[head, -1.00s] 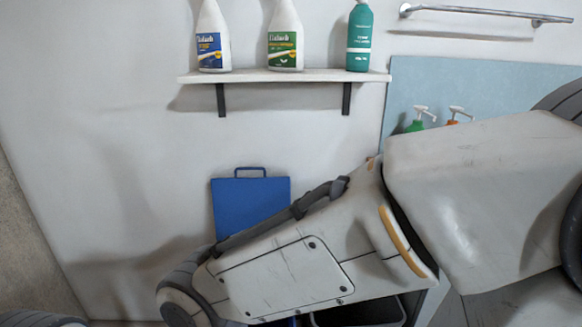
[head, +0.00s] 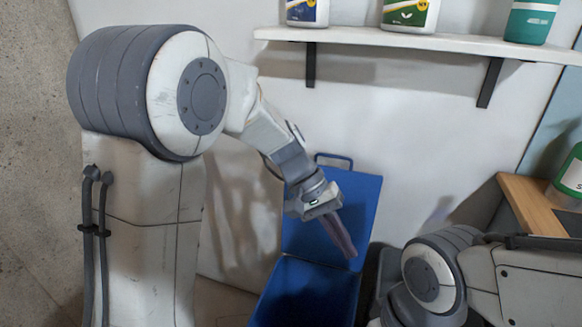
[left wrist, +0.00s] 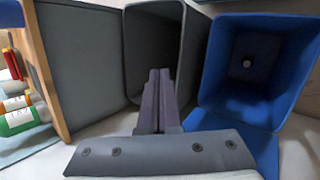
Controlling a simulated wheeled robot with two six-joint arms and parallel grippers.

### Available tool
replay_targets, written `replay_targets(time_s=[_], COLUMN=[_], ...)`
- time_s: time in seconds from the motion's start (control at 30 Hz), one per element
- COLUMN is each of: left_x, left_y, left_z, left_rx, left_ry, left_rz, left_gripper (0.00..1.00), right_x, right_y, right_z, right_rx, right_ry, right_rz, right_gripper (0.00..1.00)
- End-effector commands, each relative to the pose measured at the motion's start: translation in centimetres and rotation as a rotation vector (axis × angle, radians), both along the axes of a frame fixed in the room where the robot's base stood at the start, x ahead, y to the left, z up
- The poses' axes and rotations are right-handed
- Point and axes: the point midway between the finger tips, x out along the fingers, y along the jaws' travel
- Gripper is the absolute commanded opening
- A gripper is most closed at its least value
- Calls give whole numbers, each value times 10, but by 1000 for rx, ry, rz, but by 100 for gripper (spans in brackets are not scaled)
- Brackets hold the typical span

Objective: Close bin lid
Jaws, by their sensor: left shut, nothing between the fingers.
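The blue bin (head: 300,292) stands at the bottom centre of the head view. Its blue lid (head: 365,195), with a handle on top, stands up open behind the bin. In the left wrist view the open blue bin (left wrist: 285,70) is at the right, its inside showing. My left gripper (head: 346,243) points down in front of the raised lid, above the bin's right part, its fingers shut and empty. The shut fingers also show in the left wrist view (left wrist: 159,78). I cannot tell whether they touch the lid. My right gripper is out of view.
A grey bin (left wrist: 150,45) stands open beside the blue one. My right arm crosses the lower right of the head view. A white shelf (head: 400,40) with bottles is on the wall above. A wooden-edged counter (head: 535,205) is at the right.

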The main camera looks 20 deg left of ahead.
Motion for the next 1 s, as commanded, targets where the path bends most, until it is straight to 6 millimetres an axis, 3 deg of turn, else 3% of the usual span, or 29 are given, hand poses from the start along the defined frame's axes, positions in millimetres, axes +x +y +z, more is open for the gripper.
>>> replay_targets(time_s=[0.03, 0.1, 0.17, 0.2, 0.3, 0.4, 0.5, 0.6, 0.67, 1.0], left_x=[43, 97, 136, 158, 195, 211, 217, 220, 223, 258], left_y=[22, 57, 96, 125, 197, 256, 291, 302, 299, 250], left_z=[-10, -13, -15, -17, -20, -23, -24, -23, -24, -31], left_rx=[-98, -246, -368, -441, -592, -690, -744, -766, -768, -765], left_ry=[22, 12, -21, -53, -150, -242, -305, -332, -335, -330], left_rz=[119, 261, 375, 444, 590, 691, 747, 766, 767, 766], left_gripper=[0, 0, 0, 0, 0, 0, 0, 0, 0, 0], right_x=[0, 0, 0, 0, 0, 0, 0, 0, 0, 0], right_y=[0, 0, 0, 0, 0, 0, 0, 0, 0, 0], right_z=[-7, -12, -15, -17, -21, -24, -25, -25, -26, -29], right_rx=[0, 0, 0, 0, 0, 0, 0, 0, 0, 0], right_ry=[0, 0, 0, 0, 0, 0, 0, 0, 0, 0], right_rz=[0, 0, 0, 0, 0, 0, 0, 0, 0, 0], right_gripper=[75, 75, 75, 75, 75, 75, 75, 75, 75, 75])
